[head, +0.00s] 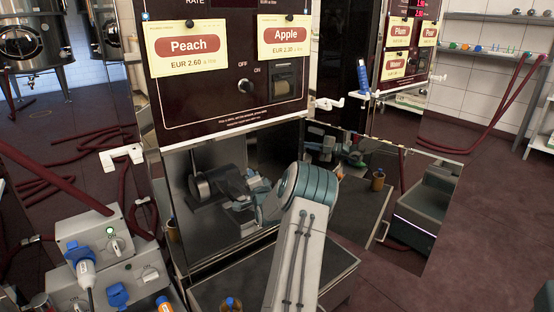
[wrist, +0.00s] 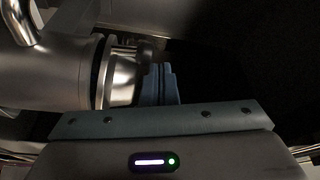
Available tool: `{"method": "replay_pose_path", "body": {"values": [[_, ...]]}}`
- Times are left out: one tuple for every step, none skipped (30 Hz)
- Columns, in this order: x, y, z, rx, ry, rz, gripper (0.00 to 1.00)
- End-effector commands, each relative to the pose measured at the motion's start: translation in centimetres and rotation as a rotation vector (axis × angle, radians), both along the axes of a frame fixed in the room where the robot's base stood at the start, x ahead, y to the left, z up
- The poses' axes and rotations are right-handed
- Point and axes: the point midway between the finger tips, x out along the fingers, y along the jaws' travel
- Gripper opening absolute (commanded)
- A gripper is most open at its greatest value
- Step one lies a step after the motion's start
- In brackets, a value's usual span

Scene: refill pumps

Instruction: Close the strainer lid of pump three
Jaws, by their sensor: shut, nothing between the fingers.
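In the wrist view a metal strainer body (wrist: 45,78) lies on its side at the left, with a shiny round part that looks like its lid (wrist: 122,80) at its right end. My gripper's two blue-grey fingers (wrist: 158,84) are shut and empty, close beside that round part; whether they touch it I cannot tell. In the head view the strainer (head: 203,187) shows as a dark cylinder inside the open lower bay of the Peach and Apple cabinet (head: 226,75). My gripper (head: 240,190) reaches into the bay at its right. No pump number is readable, and the lid's hinge is hidden.
An open shiny door (head: 405,205) stands to the right of the bay, mirroring my arm. Grey socket boxes (head: 95,240) with blue plugs stand front left. Red hoses (head: 60,180) lie on the floor.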

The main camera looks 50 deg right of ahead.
Motion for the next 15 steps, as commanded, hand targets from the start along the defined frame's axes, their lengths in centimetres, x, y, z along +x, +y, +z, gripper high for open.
{"method": "replay_pose_path", "body": {"values": [[0.2, 0.3, -0.4, 0.000, 0.001, 0.002, 0.00], [0.2, 0.4, -0.6, 0.001, 0.000, 0.003, 0.00], [0.3, 0.5, -0.7, 0.001, 0.000, 0.003, 0.00], [0.3, 0.6, -0.8, 0.001, 0.001, 0.004, 0.00], [0.3, 0.6, -0.9, 0.001, 0.001, 0.004, 0.00], [0.3, 0.7, -1.1, 0.002, 0.001, 0.004, 0.00], [0.3, 0.8, -1.2, 0.002, 0.001, 0.004, 0.00], [0.4, 0.8, -1.2, 0.002, 0.002, 0.005, 0.00], [0.4, 0.9, -1.3, 0.002, 0.002, 0.005, 0.00], [0.4, 0.9, -1.4, 0.002, 0.002, 0.006, 0.00], [0.4, 1.0, -1.4, 0.002, 0.003, 0.005, 0.00], [0.4, 1.0, -1.5, 0.003, 0.002, 0.006, 0.00], [0.5, 1.1, -1.6, 0.004, 0.003, 0.006, 0.00], [0.5, 1.1, -1.6, 0.004, 0.003, 0.007, 0.00], [0.5, 1.2, -1.7, 0.005, 0.005, 0.008, 0.00]]}}
